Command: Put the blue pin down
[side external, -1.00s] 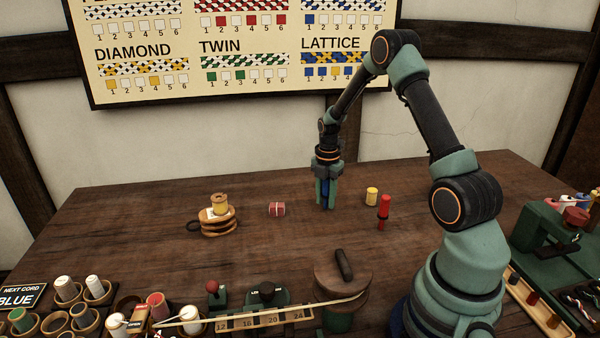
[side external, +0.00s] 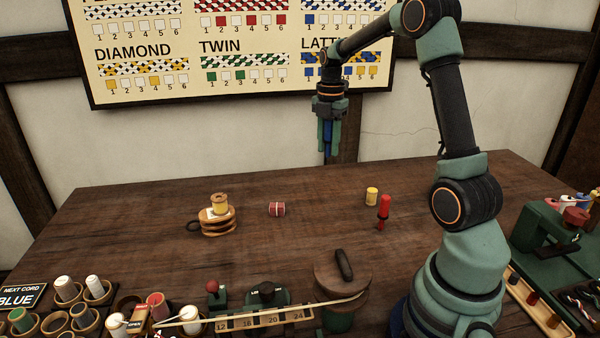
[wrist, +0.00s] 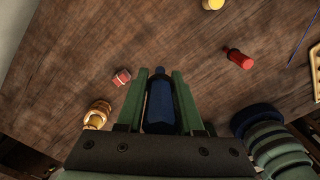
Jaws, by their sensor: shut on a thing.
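The blue pin (wrist: 160,103) is held upright between the green fingers of my gripper (side external: 327,140). It also shows as a dark blue strip between the fingers in the side view (side external: 328,138). My gripper is shut on it and points down. In the side view it hangs well above the table (side external: 150,215), in front of the wall.
A stacked wooden coil with a yellow-topped spool (side external: 219,213) stands further left. The front edge is crowded with cups and a capstan (side external: 342,282).

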